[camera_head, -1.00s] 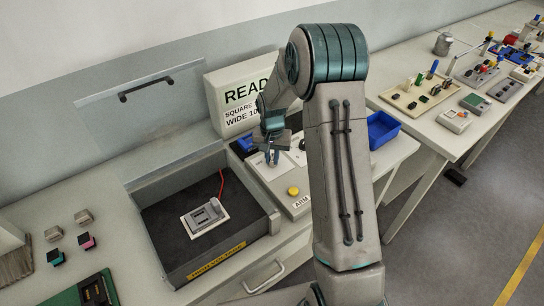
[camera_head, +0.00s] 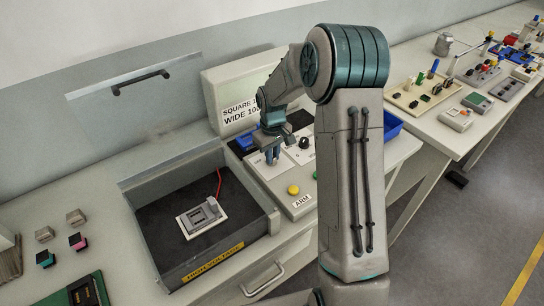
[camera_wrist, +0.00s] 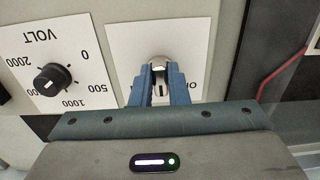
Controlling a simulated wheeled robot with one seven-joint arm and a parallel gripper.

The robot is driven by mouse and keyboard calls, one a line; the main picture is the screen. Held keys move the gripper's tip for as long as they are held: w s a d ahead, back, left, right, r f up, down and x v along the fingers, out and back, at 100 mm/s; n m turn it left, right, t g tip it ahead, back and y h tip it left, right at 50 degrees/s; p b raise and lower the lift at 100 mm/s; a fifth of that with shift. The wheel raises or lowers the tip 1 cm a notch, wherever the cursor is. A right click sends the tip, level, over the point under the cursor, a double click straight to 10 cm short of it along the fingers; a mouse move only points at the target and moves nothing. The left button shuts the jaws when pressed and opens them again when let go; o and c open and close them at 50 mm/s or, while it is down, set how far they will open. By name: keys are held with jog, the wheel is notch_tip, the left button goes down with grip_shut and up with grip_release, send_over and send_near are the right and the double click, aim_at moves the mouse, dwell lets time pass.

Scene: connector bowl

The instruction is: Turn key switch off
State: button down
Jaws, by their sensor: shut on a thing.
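The key switch (camera_wrist: 159,62) is a round metal piece on a white label plate in the wrist view, mostly hidden by my fingers. My gripper (camera_wrist: 158,88) is shut on it, with its blue fingers on either side of the key. In the head view my gripper (camera_head: 272,158) reaches down to the control panel (camera_head: 299,204). The key itself is too small and covered there to see its angle. Part of an OFF/ON label shows beside the fingers in the wrist view, upside down.
A black VOLT knob (camera_wrist: 53,79) stands beside the key plate. A yellow button (camera_head: 293,189) sits at the panel's front, by an ARM label. An open high-voltage box (camera_head: 160,262) with a grey device (camera_head: 202,217) lies left of the panel. A blue bin (camera_head: 392,124) is behind my arm.

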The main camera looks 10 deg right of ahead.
jog(key=n, duration=0.4)
jog(key=shift+w+n, duration=0.1)
jog(key=shift+n, duration=0.2)
jog(key=shift+d+r+n, duration=0.1)
jog(key=shift+n, duration=1.9)
jog(key=shift+w, duration=0.1)
jog(key=c, duration=1.4)
grip_release()
notch_tip(320, 180, up, 14)
jog(key=b, duration=0.1)
